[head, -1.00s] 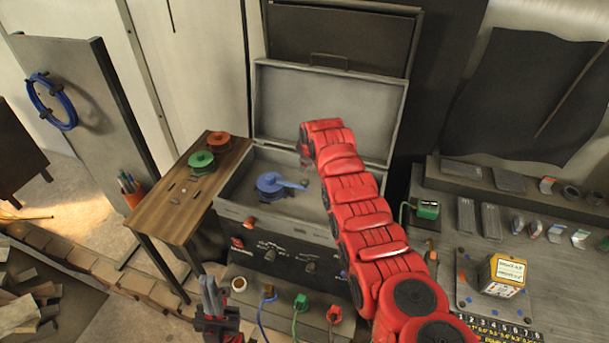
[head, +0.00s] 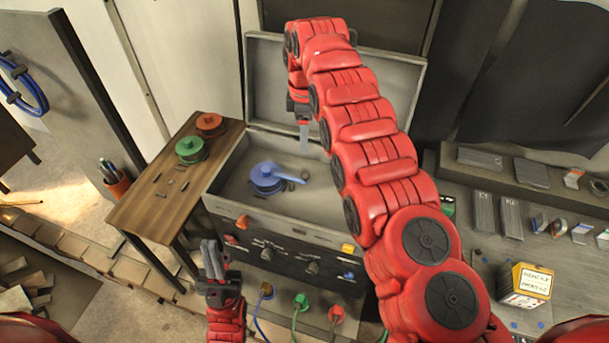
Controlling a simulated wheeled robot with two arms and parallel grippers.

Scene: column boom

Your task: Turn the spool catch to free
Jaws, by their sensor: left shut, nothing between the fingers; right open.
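A blue spool (head: 267,180) with a blue lever (head: 287,175) pointing right sits inside the open grey case (head: 225,180). A small dark knob (head: 305,175) is at the lever's right end; I cannot tell which part is the catch or how it is set. My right gripper (head: 304,140) points down over the back of the case, open and empty, apart from the spool and above and right of it in the picture. My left gripper (head: 209,248) is shut and empty, pointing up in front of the case's front left corner.
A wooden side table (head: 150,207) at left holds a green spool (head: 190,149) and an orange spool (head: 210,123). The case front has several knobs and plugs. The raised lid (head: 270,80) stands behind. A grey workbench (head: 480,245) with a yellow box (head: 526,285) is at right.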

